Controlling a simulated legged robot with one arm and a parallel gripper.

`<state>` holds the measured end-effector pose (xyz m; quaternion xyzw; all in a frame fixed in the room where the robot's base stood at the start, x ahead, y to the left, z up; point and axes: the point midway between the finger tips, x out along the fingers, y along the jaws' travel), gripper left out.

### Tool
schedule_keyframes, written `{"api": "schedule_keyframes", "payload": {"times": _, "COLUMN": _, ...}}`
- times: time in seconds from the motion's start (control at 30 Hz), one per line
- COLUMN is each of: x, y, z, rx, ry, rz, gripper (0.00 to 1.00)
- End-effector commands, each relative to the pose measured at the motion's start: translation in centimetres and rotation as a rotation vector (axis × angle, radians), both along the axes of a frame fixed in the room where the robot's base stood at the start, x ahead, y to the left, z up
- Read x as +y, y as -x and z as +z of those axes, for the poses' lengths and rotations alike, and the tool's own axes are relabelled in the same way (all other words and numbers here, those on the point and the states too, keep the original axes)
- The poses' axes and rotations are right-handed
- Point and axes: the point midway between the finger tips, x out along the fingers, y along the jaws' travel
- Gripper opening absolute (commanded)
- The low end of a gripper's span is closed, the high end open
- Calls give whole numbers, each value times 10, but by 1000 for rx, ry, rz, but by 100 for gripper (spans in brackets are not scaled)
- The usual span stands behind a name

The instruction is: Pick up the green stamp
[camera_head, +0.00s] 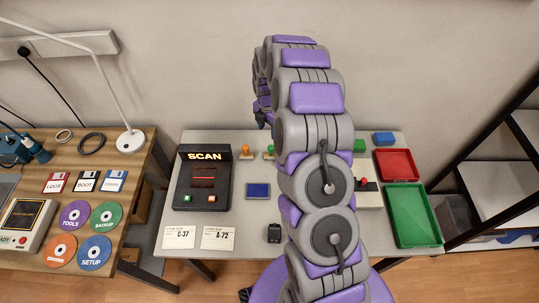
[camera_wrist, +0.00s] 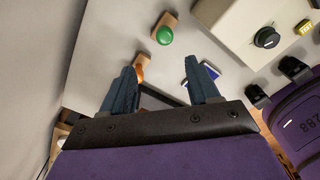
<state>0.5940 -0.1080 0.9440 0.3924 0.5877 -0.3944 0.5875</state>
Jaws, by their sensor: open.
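The green stamp (camera_wrist: 165,36) has a round green knob on a wooden base and stands on the grey table in the wrist view, beyond my fingertips. In the head view the green stamp (camera_head: 269,153) is partly hidden beside my arm. My gripper (camera_wrist: 160,68) is open, with nothing held between its two fingers. An orange stamp (camera_wrist: 141,72) shows partly behind the left finger; in the head view the orange stamp (camera_head: 246,152) stands left of the green one.
A blue pad (camera_head: 258,190) lies in front of the stamps. The SCAN device (camera_head: 203,178) stands to the left. A red tray (camera_head: 395,163) and a green tray (camera_head: 410,216) lie at the right.

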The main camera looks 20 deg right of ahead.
Motion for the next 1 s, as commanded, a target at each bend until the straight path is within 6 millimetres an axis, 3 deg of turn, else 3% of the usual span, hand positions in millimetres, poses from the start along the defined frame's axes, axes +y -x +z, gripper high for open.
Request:
{"api": "schedule_keyframes", "payload": {"times": 0.3, "x": 5, "y": 1, "z": -61, "rx": 1, "ry": 5, "rz": -2, "gripper": 61}}
{"api": "schedule_keyframes", "payload": {"times": 0.57, "x": 2, "y": 2, "z": -77, "rx": 0, "ry": 5, "rz": -1, "gripper": 61}}
{"api": "schedule_keyframes", "payload": {"times": 0.87, "x": -8, "y": 5, "z": -118, "rx": 0, "ry": 1, "rz": -2, "gripper": 61}}
{"api": "schedule_keyframes", "payload": {"times": 1.0, "x": -5, "y": 5, "z": -121, "rx": -2, "ry": 4, "rz": -2, "gripper": 61}}
